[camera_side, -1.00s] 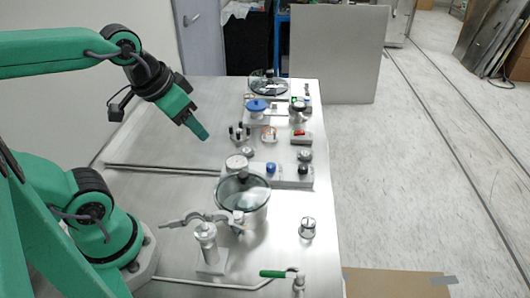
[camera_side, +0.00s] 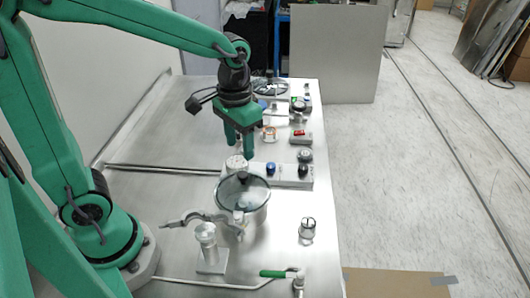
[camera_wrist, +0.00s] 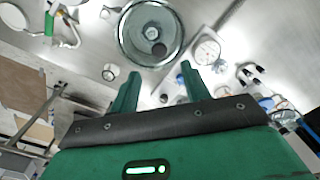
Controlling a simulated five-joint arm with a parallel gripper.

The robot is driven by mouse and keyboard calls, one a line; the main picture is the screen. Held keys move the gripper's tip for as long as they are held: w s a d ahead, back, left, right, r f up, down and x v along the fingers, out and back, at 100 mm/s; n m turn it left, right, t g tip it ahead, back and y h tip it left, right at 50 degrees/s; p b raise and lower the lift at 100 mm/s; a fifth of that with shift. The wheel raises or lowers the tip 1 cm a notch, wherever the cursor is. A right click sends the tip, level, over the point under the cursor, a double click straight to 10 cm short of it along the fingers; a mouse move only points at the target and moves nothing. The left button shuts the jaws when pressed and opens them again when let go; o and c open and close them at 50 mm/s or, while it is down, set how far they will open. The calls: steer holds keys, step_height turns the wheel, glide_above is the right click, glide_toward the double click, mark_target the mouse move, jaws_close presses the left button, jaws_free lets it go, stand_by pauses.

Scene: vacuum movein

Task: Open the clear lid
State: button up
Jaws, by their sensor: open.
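The clear lid (camera_side: 232,188) lies on a round metal pot (camera_side: 259,222) near the middle of the table, with a dark knob on top. In the wrist view the lid (camera_wrist: 136,30) shows beyond the fingertips, with its dark knob (camera_wrist: 158,49) toward my gripper. My gripper (camera_side: 240,153) points down above and behind the pot in the side view, apart from the lid. Its two fingers are spread with nothing between them, as the wrist view (camera_wrist: 158,82) also shows.
A white gauge (camera_side: 236,163) and a block with blue and black knobs (camera_side: 290,171) stand just behind the pot. A clamp arm on a stand (camera_side: 208,244) is at the pot's front left. A small glass jar (camera_side: 307,229) stands at right. The table's left side is clear.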

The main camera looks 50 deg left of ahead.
mark_target(243, 174)
steer(key=shift+w+d+f, duration=0.1)
steer(key=shift+w+f, duration=0.05)
steer(key=shift+f, duration=0.1)
steer(key=shift+f, duration=0.15)
steer(key=shift+f, duration=3.75)
jaws_close()
